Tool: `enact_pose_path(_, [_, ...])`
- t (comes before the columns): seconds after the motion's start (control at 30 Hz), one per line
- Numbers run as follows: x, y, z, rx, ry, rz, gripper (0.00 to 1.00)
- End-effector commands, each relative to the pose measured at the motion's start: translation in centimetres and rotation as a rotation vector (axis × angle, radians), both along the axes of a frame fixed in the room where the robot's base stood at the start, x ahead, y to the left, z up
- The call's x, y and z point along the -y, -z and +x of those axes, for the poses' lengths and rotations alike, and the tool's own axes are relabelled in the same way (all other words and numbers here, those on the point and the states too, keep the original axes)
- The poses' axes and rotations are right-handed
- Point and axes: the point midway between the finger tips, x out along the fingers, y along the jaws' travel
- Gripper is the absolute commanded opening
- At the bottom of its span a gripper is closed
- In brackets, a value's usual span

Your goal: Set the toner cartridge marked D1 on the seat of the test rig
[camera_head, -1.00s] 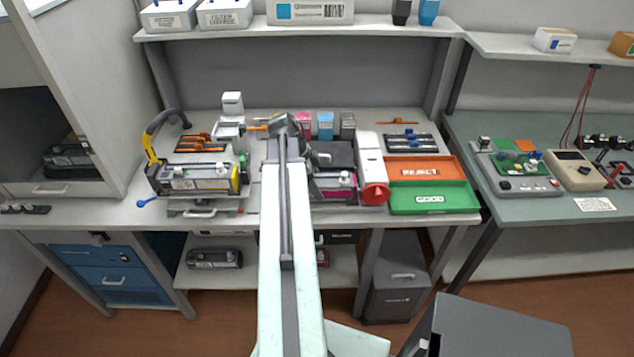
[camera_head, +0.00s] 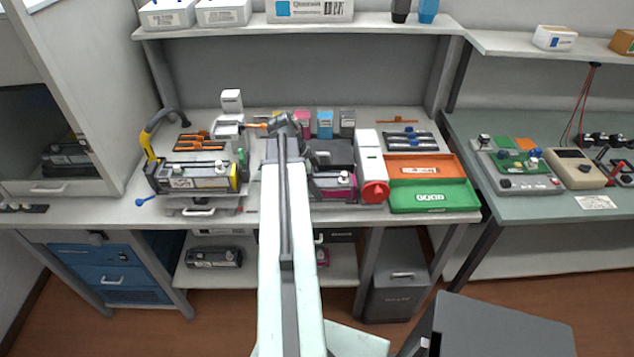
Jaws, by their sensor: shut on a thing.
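A toner cartridge with a yellow band (camera_head: 200,178) sits in a rig at the left of the bench, beside a curved grey and yellow lever. A second cartridge with a magenta band (camera_head: 335,188) is right of my arm, in front of a dark flat unit, and its left end is hidden behind the arm. Their marks are too small for me to read, so I cannot tell which is D1. My arm reaches up the middle of the picture to a dark wrist joint over the bench. My gripper's fingers and anything between them are hidden behind the arm.
A white upright unit with a red knob (camera_head: 375,192) stands right of the magenta-banded cartridge. An orange tray (camera_head: 425,168) and a green tray (camera_head: 455,197) lie further right. Small cartons stand along the back. Another dark cartridge (camera_head: 213,257) lies on the lower shelf.

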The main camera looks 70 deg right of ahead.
Motion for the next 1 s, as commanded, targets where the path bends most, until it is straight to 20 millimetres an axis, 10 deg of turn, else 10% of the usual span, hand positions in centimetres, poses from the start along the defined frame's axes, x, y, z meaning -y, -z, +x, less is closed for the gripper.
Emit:
enact_pose_path(0.03, [0.0,0.0,0.0,-0.001,0.000,0.000,0.00])
enact_pose_path(0.07, [0.0,0.0,0.0,-0.001,0.000,0.000,0.68])
enact_pose_path(0.13, [0.0,0.0,0.0,-0.001,0.000,0.000,0.85])
enact_pose_path(0.57, [-0.1,-0.8,0.3,0.000,-0.001,0.000,0.85])
enact_pose_path(1.0, [-1.0,-7.4,3.0,0.000,-0.001,-0.001,0.85])
